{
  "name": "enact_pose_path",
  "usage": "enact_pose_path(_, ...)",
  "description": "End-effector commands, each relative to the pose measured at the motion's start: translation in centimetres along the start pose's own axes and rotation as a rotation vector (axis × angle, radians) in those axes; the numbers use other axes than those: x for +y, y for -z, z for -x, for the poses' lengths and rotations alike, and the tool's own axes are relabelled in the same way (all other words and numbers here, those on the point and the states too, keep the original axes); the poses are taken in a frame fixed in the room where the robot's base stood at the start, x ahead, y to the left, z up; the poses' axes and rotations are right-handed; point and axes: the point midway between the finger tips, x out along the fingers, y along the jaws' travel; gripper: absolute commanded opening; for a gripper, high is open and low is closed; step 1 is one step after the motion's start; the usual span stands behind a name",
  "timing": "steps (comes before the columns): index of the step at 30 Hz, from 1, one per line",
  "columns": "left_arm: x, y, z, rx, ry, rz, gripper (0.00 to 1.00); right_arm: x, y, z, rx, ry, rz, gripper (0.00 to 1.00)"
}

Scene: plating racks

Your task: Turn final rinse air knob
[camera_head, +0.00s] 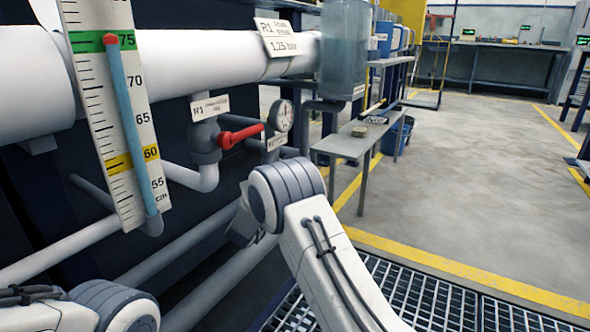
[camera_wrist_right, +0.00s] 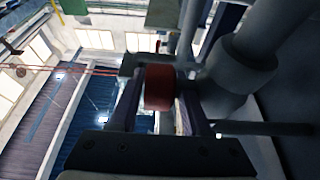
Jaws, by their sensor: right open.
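A red valve handle (camera_head: 240,137) sticks out to the right from a grey valve body (camera_head: 204,140) on the white pipework in the head view. A small tag (camera_head: 210,107) above it starts with "R1"; the rest is too small to read. In the right wrist view the red handle (camera_wrist_right: 159,88) shows end-on between the two fingers of my right gripper (camera_wrist_right: 160,100). The fingers are open, one on each side of it; I cannot tell whether they touch it. In the head view my right wrist is below the handle, and the fingers cannot be made out. My left gripper is out of view.
A round gauge (camera_head: 281,116) sits just right of the handle. A level scale (camera_head: 120,115) with a blue tube stands to the left. A large white pipe (camera_head: 190,60) runs above. A grey bench (camera_head: 350,143) and open floor lie to the right.

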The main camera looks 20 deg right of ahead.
Motion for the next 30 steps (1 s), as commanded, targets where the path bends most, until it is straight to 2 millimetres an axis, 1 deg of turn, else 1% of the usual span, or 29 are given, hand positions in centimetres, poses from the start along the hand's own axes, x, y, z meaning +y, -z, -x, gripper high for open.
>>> enact_pose_path(1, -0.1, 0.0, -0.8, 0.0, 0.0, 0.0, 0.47, 0.1, -0.4, -0.7, 0.001, -0.005, -0.003, 0.47)
enact_pose_path(6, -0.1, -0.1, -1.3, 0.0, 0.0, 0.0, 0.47, 0.2, -0.1, -2.1, 0.0, -0.003, -0.001, 0.47)
enact_pose_path(15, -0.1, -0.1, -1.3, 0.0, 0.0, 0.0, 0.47, 0.2, 0.0, -2.4, 0.0, -0.001, 0.0, 0.47)
enact_pose_path(17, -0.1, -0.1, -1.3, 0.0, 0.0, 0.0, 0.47, 0.2, 0.0, -2.4, 0.0, -0.001, 0.0, 0.25)
enact_pose_path(18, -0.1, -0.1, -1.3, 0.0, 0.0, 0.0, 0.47, 0.2, 0.0, -2.4, 0.0, -0.002, 0.0, 0.09)
enact_pose_path(19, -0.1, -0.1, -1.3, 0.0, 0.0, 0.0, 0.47, 0.2, 0.0, -2.4, -0.001, -0.002, 0.0, 0.0)
enact_pose_path(23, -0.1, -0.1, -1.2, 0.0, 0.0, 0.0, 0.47, 0.2, 0.0, -2.4, -0.002, -0.002, 0.001, 0.0)
enact_pose_path(25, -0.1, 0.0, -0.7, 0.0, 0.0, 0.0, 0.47, 0.2, 0.2, -2.4, -0.01, -0.001, 0.001, 0.0)
enact_pose_path(28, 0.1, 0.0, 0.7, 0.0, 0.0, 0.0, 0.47, 0.1, 0.4, -2.6, -0.042, -0.001, 0.002, 0.0)
enact_pose_path(30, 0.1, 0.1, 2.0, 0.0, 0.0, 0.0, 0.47, 0.1, 0.5, -2.6, -0.075, 0.001, 0.004, 0.0)
